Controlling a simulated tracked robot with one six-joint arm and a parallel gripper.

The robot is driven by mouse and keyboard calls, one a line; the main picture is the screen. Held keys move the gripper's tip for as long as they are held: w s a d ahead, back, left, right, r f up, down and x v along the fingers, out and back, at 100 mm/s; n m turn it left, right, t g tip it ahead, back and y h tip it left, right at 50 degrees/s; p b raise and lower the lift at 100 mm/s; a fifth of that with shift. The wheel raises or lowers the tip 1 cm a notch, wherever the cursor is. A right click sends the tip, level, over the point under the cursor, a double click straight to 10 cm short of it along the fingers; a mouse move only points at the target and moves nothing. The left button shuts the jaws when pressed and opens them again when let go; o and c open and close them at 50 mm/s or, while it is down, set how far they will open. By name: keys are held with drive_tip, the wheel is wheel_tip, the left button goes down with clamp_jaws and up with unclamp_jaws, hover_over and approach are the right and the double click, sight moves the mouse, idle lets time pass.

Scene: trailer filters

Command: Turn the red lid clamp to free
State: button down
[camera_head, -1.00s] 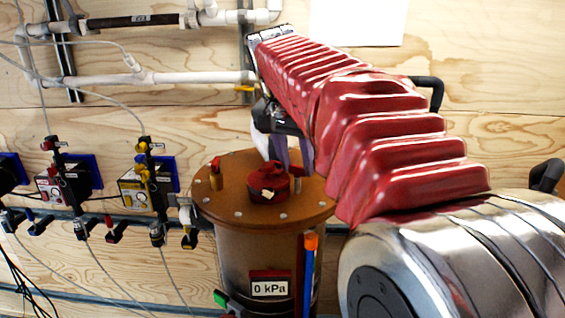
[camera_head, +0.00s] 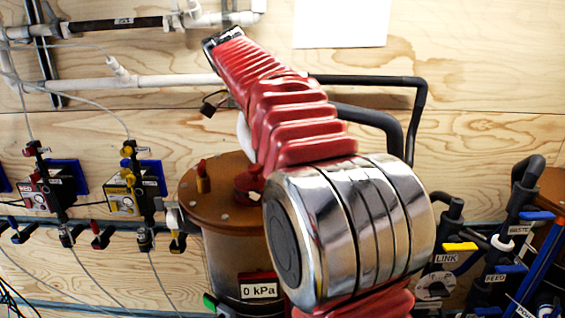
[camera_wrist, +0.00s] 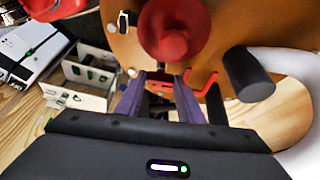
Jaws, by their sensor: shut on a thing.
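A brown round lid (camera_head: 212,208) tops the tank in the head view, and its underside or face fills the top of the wrist view (camera_wrist: 108,40). The red lid clamp (camera_wrist: 212,90) shows at the lid's edge in the wrist view, partly hidden by my fingers. My gripper (camera_wrist: 162,82), with purple fingers, is shut on it. A round red knob (camera_wrist: 172,32) sits on the lid just beyond the fingertips. In the head view my arm hides the gripper, the clamp and part of the red knob (camera_head: 246,184).
The tank's pressure label (camera_head: 258,290) reads 0 kPa. Gauge panels with valves (camera_head: 125,195) hang on the wooden wall to the left. Dark pipes with coloured valve handles (camera_head: 460,247) stand to the right. A dark cylinder (camera_wrist: 248,75) is close right of my fingers.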

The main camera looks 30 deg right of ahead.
drive_tip(key=m, duration=0.2)
drive_tip(key=shift+w+d+m+g+y, duration=0.1)
drive_tip(key=shift+m+g+y, duration=0.2)
drive_tip(key=shift+m+g, duration=0.1)
drive_tip(key=shift+m, duration=0.3)
drive_tip(key=c, duration=1.5)
unclamp_jaws()
